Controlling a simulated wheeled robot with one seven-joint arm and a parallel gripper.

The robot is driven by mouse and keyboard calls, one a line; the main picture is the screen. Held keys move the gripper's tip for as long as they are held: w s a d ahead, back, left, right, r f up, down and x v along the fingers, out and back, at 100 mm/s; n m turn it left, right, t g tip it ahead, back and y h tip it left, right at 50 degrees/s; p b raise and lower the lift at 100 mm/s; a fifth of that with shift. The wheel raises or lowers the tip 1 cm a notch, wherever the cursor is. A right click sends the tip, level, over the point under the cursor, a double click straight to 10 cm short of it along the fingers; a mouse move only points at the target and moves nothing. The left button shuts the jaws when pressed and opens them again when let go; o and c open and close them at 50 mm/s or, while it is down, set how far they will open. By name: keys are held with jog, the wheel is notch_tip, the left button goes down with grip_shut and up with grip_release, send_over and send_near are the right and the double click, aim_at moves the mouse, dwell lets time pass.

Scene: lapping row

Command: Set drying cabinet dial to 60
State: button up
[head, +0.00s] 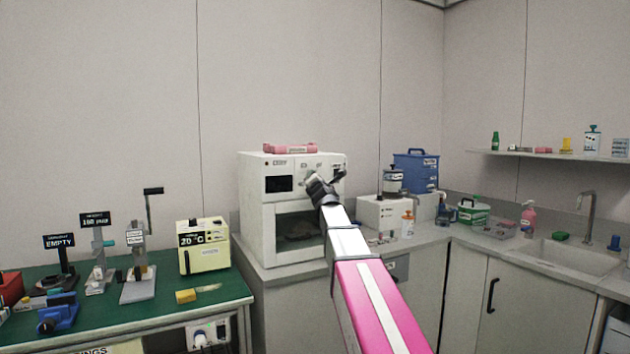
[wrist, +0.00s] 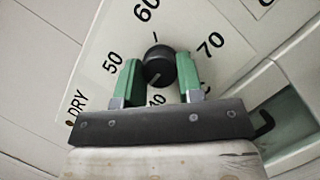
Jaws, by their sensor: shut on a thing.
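The drying cabinet (head: 256,217) is a white box on the counter, with a dark display and a window in its door. Its black round dial (wrist: 159,64) shows in the wrist view on a pale panel marked DRY, 50, 60 and 70, with another number partly hidden below it. A short dark line lies just above the dial, below and slightly right of the 60. I cannot tell clearly where the dial's own pointer is. My gripper (wrist: 159,79) is shut on the dial, one green finger on each side. In the head view, my gripper hides the dial.
A pink object (head: 290,148) lies on top of the cabinet. A yellow box reading 20 °C (head: 203,250) stands on the green bench to the left.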

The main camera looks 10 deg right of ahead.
jog(key=shift+m+g+h, duration=0.4)
jog(key=shift+m+h, duration=0.2)
jog(key=shift+m, duration=1.2)
jog(key=m+g+y, duration=0.1)
jog(key=m+g, duration=0.1)
jog(key=m, duration=0.4)
jog(key=m+g+y, duration=0.1)
jog(key=m+g, duration=0.1)
jog(key=m, duration=0.4)
jog(key=m+g+y, duration=0.1)
jog(key=m+g, duration=0.2)
jog(key=m, duration=0.3)
jog(key=shift+d+r+m+y, duration=0.1)
jog(key=shift+r+m+y, duration=0.2)
jog(key=shift+r+m, duration=0.1)
jog(key=shift+f, duration=0.1)
jog(key=o, duration=0.9)
jog(key=v, duration=1.1)
jog(key=shift+w, duration=0.15)
